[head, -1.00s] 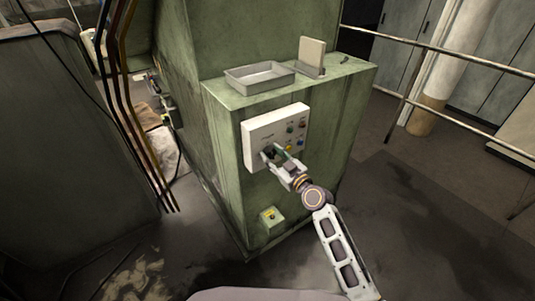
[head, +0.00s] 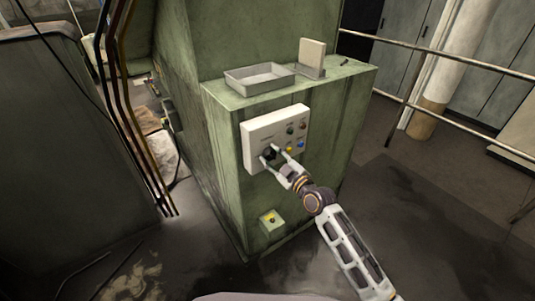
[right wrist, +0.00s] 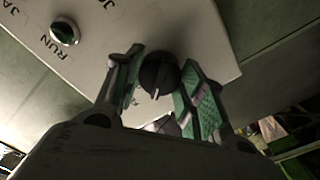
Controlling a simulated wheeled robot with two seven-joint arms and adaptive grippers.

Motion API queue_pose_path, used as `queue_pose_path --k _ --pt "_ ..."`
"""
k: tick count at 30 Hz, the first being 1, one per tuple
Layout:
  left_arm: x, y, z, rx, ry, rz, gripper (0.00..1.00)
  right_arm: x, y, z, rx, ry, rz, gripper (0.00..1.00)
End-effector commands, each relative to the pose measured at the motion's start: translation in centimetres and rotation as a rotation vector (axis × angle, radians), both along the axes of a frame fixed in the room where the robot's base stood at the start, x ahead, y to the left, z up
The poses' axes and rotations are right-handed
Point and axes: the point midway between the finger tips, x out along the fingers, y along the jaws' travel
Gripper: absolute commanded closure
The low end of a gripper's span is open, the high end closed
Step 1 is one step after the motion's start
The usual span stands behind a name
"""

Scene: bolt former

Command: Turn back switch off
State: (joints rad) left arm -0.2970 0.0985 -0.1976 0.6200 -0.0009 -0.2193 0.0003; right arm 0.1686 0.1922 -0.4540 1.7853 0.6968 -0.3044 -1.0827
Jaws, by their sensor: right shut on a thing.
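A white control panel (head: 257,134) is on the front of the green machine. The switch, a round black knob (head: 269,154), sits low on its left part. In the right wrist view the black knob (right wrist: 158,72) stands between my two fingers, with a pale pointer mark on its lower side. My right gripper (head: 270,153) is shut on this knob, with its green finger pads (right wrist: 205,105) at either side. The left gripper is not in view.
A grey tray (head: 260,77) is on the ledge above. A yellow box (head: 271,220) is lower down.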

Motion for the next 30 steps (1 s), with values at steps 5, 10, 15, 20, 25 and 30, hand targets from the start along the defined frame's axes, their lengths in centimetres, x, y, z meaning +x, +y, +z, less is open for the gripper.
queue_pose_path --k 5,10,15,20,25,30 --pt "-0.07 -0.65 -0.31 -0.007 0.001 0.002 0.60 0.01 0.02 0.06 -0.120 -0.089 0.001 0.98" --pt "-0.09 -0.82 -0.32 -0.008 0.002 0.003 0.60 -0.01 0.03 0.05 -0.217 -0.159 0.001 0.98" --pt "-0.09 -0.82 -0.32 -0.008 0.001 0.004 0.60 0.00 0.01 0.06 -0.246 -0.180 0.000 0.98" --pt "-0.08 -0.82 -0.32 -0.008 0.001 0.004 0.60 0.00 0.01 0.06 -0.244 -0.179 0.000 0.98" --pt "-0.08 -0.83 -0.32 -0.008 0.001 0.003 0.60 -0.01 0.01 0.04 -0.243 -0.179 0.000 0.39" --pt "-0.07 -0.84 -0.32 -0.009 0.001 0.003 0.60 -0.01 0.01 0.02 -0.243 -0.178 0.000 0.39"
